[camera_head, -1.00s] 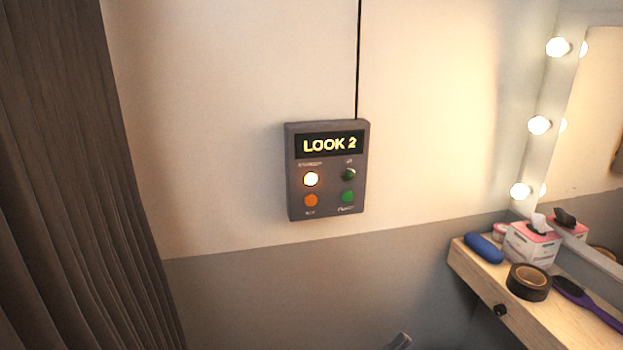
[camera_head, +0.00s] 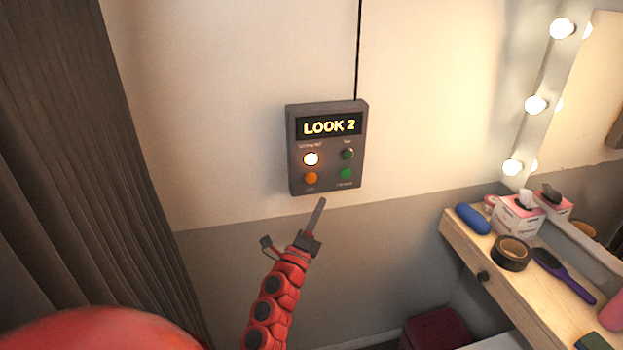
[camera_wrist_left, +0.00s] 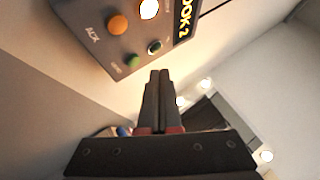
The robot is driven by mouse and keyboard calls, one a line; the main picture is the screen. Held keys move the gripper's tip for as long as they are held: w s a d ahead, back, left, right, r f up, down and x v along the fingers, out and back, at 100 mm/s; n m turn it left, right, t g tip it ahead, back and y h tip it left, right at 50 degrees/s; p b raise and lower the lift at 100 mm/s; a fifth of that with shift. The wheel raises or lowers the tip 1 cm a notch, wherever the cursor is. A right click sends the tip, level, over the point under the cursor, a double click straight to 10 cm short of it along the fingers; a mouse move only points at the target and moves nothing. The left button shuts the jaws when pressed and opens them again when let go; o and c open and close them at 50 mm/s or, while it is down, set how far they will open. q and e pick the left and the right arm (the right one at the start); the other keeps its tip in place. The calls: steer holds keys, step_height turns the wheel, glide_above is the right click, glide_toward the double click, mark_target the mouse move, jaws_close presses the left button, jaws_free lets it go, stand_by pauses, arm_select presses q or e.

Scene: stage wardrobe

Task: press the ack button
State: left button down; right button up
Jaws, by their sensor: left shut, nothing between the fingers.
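A grey cue box (camera_head: 327,114) hangs on the wall, its display reading "LOOK 2". The ack button is the orange one (camera_head: 311,178) at its lower left; it also shows in the left wrist view (camera_wrist_left: 117,25), with the label "ACK" beside it. Above it a white-yellow button (camera_head: 311,159) is lit. Two green buttons (camera_head: 346,173) sit on the right side. My left gripper (camera_head: 321,203) is shut and empty, its tips just below the box in the picture and apart from the orange button. In the left wrist view its fingers (camera_wrist_left: 160,75) point beside the box. My right gripper is not in view.
A dark curtain (camera_head: 70,130) hangs at the left. A wooden dressing table (camera_head: 530,300) at the right holds a tissue box (camera_head: 517,215), a black tape roll (camera_head: 511,253) and a purple brush (camera_head: 565,277). The wall around the box is clear apart from a cable (camera_head: 358,50).

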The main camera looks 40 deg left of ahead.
mark_target(311, 178)
arm_select(q)
steer(key=shift+w+a+b, duration=0.85)
steer(key=shift+w+a, duration=0.6)
steer(key=shift+a, duration=0.2)
steer(key=shift+w+a+b, duration=0.85)
steer(key=shift+w+a, duration=0.55)
steer(key=shift+a, duration=0.25)
steer(key=shift+w+a+f+b, duration=0.1)
steer(key=shift+w+a+b, duration=0.1)
steer(key=shift+b, duration=0.2)
steer(key=shift+a, duration=0.15)
